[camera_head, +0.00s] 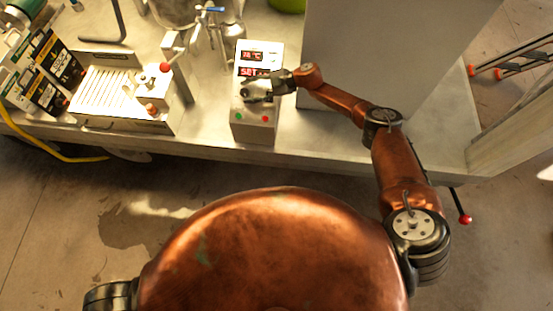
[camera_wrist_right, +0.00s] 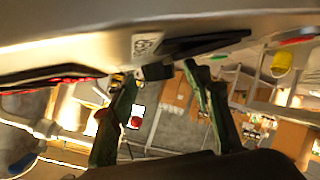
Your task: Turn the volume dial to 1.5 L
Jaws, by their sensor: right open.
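A pale control box (camera_head: 256,125) stands near the front edge of the metal counter, with red lit displays (camera_head: 252,56) on its upper face and a green and a red button low on it. My right gripper (camera_head: 247,92) is over the middle of its face and covers the dial area in the head view. In the right wrist view, the two fingers (camera_wrist_right: 158,74) are spread, one on each side of a small dark part at the panel that may be the dial. I cannot tell whether they touch it. The dial's setting is not readable. My left gripper is out of view.
A slotted metal unit (camera_head: 105,92) with a red-knobbed lever (camera_head: 166,67) is on the counter to the left. A tall grey panel (camera_head: 345,50) rises to the right of the box. Steel vessels and a blue-handled valve (camera_head: 211,9) are behind.

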